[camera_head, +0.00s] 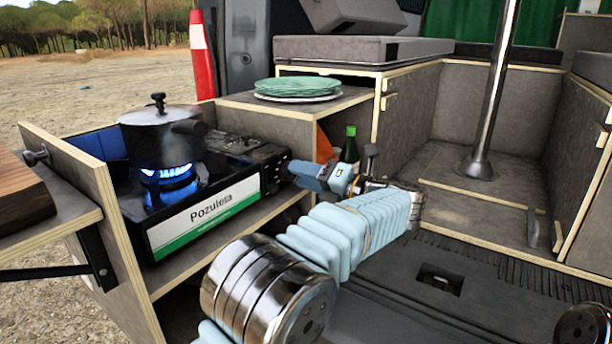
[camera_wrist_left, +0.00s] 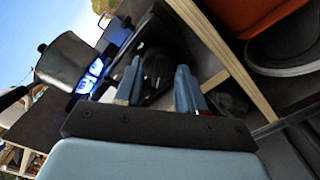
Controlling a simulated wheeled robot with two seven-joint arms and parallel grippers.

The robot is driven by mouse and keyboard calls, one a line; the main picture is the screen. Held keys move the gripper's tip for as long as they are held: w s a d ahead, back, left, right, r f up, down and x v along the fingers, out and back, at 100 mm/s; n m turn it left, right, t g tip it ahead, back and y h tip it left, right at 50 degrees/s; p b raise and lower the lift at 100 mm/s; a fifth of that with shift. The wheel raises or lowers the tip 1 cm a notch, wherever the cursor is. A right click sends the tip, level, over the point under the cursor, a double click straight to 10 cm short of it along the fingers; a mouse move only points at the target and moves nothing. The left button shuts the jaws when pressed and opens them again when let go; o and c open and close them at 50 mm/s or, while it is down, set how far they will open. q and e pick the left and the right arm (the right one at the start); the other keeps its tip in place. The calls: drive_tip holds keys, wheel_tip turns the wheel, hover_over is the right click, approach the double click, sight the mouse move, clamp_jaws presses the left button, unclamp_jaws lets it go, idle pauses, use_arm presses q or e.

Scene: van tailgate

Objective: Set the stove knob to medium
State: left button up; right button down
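The black camp stove (camera_head: 215,205) sits on the left shelf, with blue flame burning under a dark pot (camera_head: 160,135). My left gripper (camera_head: 303,175) is just off the stove's right end, pointing at it. In the left wrist view its two blue-grey fingers (camera_wrist_left: 160,90) are apart, with nothing between the tips. A dark round knob (camera_wrist_left: 156,64) on the stove's end lies just beyond the gap between them. They look close to it, but I cannot tell if they touch. The knob's setting is not readable; in the head view the gripper hides it. My right gripper is not in view.
Green plates (camera_head: 298,88) are stacked on the cabinet behind the stove. A green bottle (camera_head: 350,145) stands in the cabinet opening behind my gripper. A metal pole (camera_head: 492,90) rises at the right. The wooden side panel (camera_head: 75,170) bounds the stove's left.

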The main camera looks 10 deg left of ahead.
use_arm(q)
clamp_jaws()
idle(0.3)
drive_tip(key=shift+f+m+p, duration=0.1)
drive_tip(key=shift+m+p, duration=3.5)
drive_tip(key=shift+m, duration=1.9)
